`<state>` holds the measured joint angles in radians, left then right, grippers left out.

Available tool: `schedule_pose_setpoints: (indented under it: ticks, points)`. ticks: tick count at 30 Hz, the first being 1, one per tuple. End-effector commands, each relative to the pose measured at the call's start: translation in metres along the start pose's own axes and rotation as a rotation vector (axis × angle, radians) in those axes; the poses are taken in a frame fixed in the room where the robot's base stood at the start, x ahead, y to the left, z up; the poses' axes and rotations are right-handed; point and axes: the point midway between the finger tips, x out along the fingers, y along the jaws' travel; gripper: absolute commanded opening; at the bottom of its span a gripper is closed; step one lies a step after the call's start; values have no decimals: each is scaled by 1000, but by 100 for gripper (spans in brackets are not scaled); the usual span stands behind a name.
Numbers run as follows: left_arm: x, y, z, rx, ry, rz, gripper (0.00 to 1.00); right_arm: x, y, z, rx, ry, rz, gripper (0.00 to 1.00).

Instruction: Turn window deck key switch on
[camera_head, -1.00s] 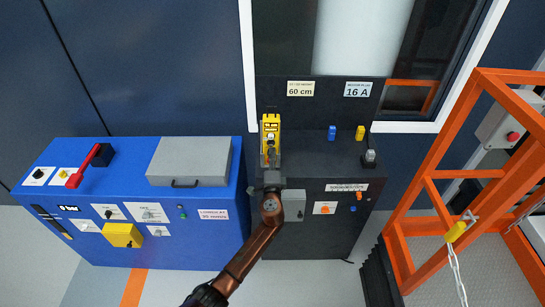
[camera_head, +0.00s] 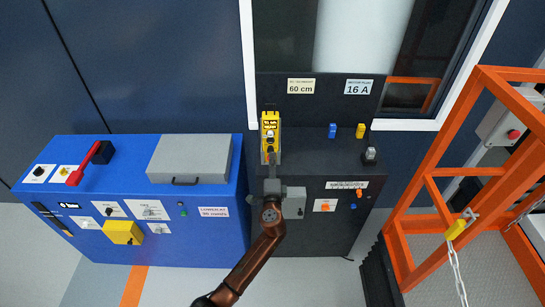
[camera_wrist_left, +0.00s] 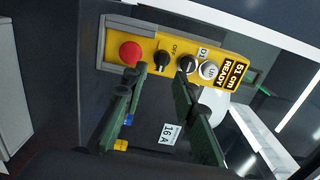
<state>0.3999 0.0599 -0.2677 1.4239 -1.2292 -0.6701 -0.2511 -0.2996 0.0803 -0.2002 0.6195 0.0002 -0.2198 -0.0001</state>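The yellow control panel (camera_head: 270,127) stands on the black deck below the window. In the left wrist view, the panel (camera_wrist_left: 149,48) carries a red button (camera_wrist_left: 130,51), a black knob (camera_wrist_left: 162,60) by an OFF label, a second black knob (camera_wrist_left: 187,64), a pale round button (camera_wrist_left: 208,70) and a display (camera_wrist_left: 233,75) reading 51 cm READY. I cannot tell for sure which knob is the key switch. My left gripper (camera_wrist_left: 160,72) is open and empty. Its fingertips overlap the panel's lower edge on either side of the first knob; contact is unclear. My right gripper is out of view.
A blue cabinet (camera_head: 75,245) with a red lever stands at left. A grey box (camera_head: 294,203) is on the deck front. An orange frame (camera_head: 407,250) stands at right.

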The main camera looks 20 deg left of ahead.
Motion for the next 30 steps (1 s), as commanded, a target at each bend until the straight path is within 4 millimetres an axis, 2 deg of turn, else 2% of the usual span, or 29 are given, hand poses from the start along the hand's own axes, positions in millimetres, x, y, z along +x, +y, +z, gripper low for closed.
schedule_pose_setpoints:
  ticks: [3,9,25,28,30]
  points:
    - [-17,1,0,-2,1,1,26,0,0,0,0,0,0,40]
    - [-31,0,0,0,-1,1,26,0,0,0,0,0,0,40]
    - [-33,0,0,0,-1,0,26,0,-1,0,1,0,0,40]
    - [-36,6,10,-22,-16,16,26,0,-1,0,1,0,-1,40]
    - [-42,18,29,-68,-48,51,26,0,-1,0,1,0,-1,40]
